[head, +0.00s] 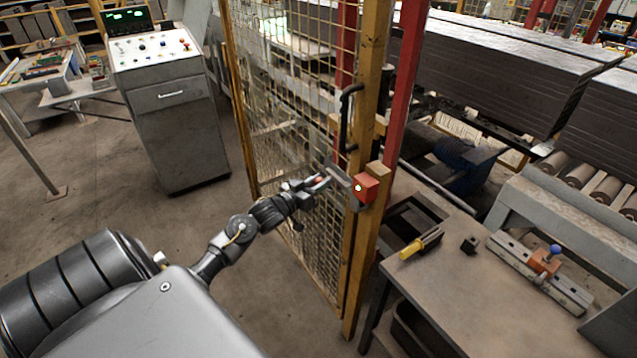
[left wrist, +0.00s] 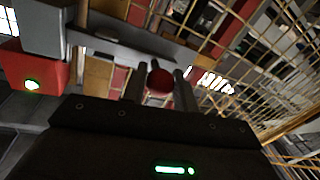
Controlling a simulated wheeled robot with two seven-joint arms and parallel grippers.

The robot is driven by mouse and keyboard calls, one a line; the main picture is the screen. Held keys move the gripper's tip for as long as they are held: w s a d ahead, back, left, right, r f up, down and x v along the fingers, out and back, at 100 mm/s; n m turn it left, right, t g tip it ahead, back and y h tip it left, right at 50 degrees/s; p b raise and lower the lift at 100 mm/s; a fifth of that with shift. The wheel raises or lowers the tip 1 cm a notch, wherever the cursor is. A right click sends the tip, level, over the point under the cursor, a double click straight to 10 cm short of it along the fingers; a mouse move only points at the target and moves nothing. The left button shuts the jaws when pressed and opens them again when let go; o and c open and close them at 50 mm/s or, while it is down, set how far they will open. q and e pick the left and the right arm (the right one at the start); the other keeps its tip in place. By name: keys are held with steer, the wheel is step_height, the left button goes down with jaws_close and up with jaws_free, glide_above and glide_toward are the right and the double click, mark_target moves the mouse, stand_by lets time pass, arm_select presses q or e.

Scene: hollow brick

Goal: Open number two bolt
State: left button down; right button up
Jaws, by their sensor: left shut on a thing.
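A grey bolt (head: 338,176) sits on the yellow post of the mesh gate, beside a red box (head: 366,188) with a small light. I can see no number on it. My left gripper (head: 320,181) reaches the bolt from the left and is shut on its red knob. In the left wrist view, the round red knob (left wrist: 160,81) lies between the two fingers of the left gripper (left wrist: 159,86). The grey bar of the bolt runs behind it, and the red box (left wrist: 32,80) with a lit green light is at the left. My right gripper is not in view.
The yellow mesh gate (head: 292,100) stands upright, with a black handle (head: 346,115) above the bolt. A bench (head: 450,285) with a yellow-handled tool (head: 420,244) is at the right. A control cabinet (head: 170,110) stands at the back left. The floor left of the gate is clear.

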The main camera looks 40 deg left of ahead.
arm_select(q)
steer(key=a, duration=0.1)
steer(key=w+a, duration=0.1)
steer(key=a, duration=0.1)
steer(key=shift+a+b, duration=0.3)
steer(key=shift+b, duration=0.05)
steer(key=c, duration=1.1)
jaws_free()
steer(key=s+b, duration=0.1)
steer(key=s, duration=0.2)
steer(key=s+b, duration=0.1)
steer(key=s, duration=0.3)
steer(key=s+a, duration=0.1)
steer(key=s, duration=0.2)
steer(key=shift+s+b, duration=0.4)
